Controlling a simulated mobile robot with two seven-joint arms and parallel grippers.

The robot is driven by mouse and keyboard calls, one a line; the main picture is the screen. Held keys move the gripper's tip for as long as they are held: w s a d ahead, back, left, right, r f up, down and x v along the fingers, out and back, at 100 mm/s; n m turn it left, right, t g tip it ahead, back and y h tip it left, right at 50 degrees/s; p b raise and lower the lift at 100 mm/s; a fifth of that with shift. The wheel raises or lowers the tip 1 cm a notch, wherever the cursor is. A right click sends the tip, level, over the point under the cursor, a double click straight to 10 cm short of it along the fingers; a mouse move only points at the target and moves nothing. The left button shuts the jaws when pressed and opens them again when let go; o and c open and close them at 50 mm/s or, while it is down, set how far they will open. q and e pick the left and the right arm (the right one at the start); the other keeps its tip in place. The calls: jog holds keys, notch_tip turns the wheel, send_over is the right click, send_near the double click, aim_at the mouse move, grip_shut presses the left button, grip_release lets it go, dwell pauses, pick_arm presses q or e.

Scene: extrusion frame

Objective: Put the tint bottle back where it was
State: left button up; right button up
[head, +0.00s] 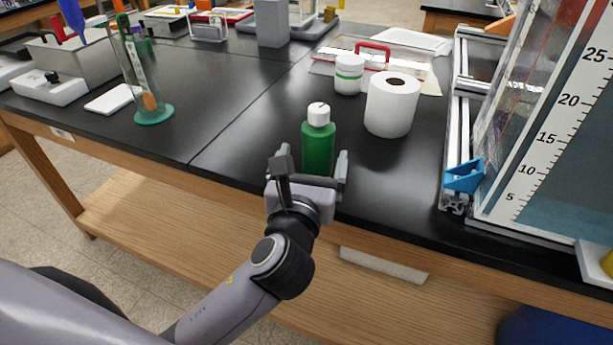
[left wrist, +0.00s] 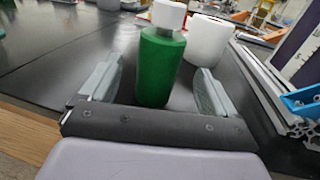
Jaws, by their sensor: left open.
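The tint bottle (head: 318,146) is green with a white cap and stands upright on the black bench top near its front edge. It also shows in the left wrist view (left wrist: 160,65), between and just beyond the fingers. My left gripper (head: 314,166) is open, with one finger to each side of the bottle's lower part. Gaps show between the fingers and the bottle in the left wrist view. The bottle's base is partly hidden by the gripper in the head view. My right gripper is in neither view.
A white paper roll (head: 390,106) and a white jar with a green band (head: 349,74) stand behind the bottle. An extrusion frame (head: 455,130) with a blue clip (head: 464,176) and a scaled tank stand at the right. The bench top (head: 235,150) left of the bottle is clear.

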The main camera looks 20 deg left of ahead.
pick_arm(q)
jog(key=s, duration=0.4)
jog(key=shift+s+d, duration=0.4)
jog(key=shift+f, duration=0.1)
jog(key=s+a+f+n+g, duration=0.3)
jog(key=a+f+n+g, duration=0.1)
jog(key=f+n, duration=0.35)
jog(key=s+a+f+n+g, duration=0.35)
jog(key=f+n, duration=0.25)
jog(key=n, duration=0.3)
jog(key=s+a+f+n+g+h, duration=0.1)
jog(key=s+f+n+g+h, duration=0.15)
jog(key=s+n, duration=0.5)
jog(key=s+f+n+g+h, duration=0.1)
jog(key=s+f+n+g, duration=0.3)
jog(key=s+n, duration=0.3)
jog(key=w+d+f+t+h+p, duration=0.1)
jog(key=w+d+f+t+p, duration=0.1)
jog(key=w+f+t, duration=0.4)
jog(key=shift+w+d+n+t+p, duration=0.3)
jog(key=shift+w+n+p, duration=0.1)
jog(key=shift+w+p, duration=0.3)
